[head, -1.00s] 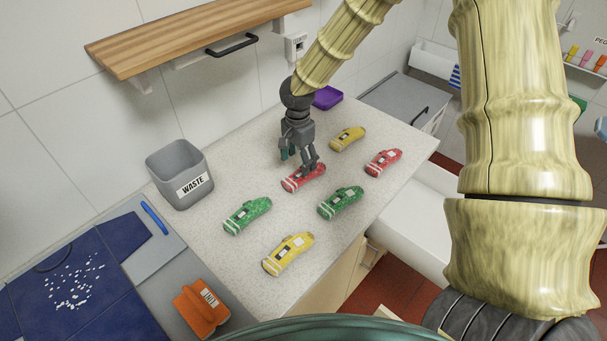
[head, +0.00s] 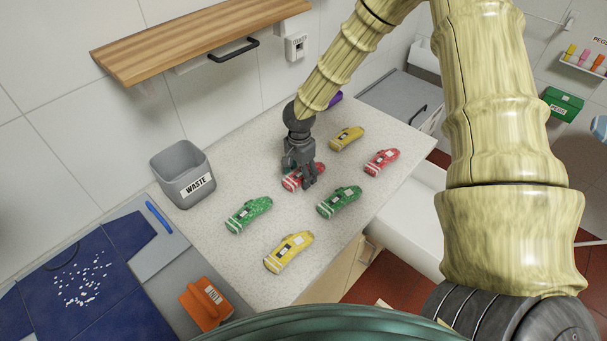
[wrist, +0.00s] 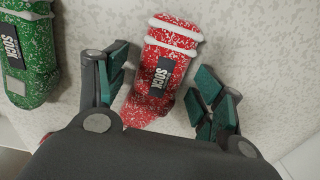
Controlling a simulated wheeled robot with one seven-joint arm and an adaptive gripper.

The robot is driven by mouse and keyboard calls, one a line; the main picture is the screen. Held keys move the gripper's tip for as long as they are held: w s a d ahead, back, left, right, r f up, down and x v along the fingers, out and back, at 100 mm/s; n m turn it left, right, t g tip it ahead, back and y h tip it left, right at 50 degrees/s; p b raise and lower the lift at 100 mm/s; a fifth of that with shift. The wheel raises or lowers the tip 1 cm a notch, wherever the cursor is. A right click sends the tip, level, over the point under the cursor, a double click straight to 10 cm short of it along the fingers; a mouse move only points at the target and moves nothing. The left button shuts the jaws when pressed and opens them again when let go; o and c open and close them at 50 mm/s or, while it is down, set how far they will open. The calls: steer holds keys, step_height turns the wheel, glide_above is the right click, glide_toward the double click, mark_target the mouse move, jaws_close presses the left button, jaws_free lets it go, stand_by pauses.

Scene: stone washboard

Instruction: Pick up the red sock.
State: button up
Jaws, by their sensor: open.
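A red sock with white stripes (head: 291,182) lies on the speckled counter, partly hidden by my gripper in the head view. My gripper (head: 301,182) is low over it and open. In the wrist view the red sock (wrist: 161,75) lies between the two spread fingers of my gripper (wrist: 163,100), with a black SOCK label facing up. Its lower end is near the dark palm edge. A second red sock (head: 381,162) lies apart, to the right.
Two green socks (head: 248,214) (head: 338,201) and two yellow socks (head: 346,138) (head: 288,251) lie around the gripper. A grey WASTE bin (head: 182,174) stands left. A wooden shelf (head: 200,38) hangs above. An orange object (head: 205,304) and a blue shirt (head: 85,280) are at lower left.

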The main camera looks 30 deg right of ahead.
steer(key=c, duration=0.9)
steer(key=shift+c, duration=0.2)
steer(key=shift+r, duration=0.15)
steer(key=shift+w+r+b, duration=0.1)
steer(key=shift+r+b, duration=0.7)
steer(key=shift+s+d+r+b, duration=0.2)
steer(key=shift+s+r+b, duration=0.2)
steer(key=shift+r+b, duration=0.35)
steer(key=s+d+b, duration=0.1)
steer(key=s+d, duration=0.1)
steer(key=s, duration=0.2)
steer(key=s+d+r+b, duration=0.1)
steer(key=s+d+b, duration=0.1)
steer(key=s+d, duration=0.1)
steer(key=s+d+b, duration=0.1)
steer(key=s+d, duration=0.1)
steer(key=s, duration=0.3)
steer(key=shift+s+d+r+b, duration=0.1)
steer(key=shift+d+r+b, duration=0.15)
steer(key=shift+b, duration=0.15)
steer(key=shift+s+d+r, duration=0.1)
steer(key=shift+s+d, duration=0.05)
steer(key=shift+s, duration=0.3)
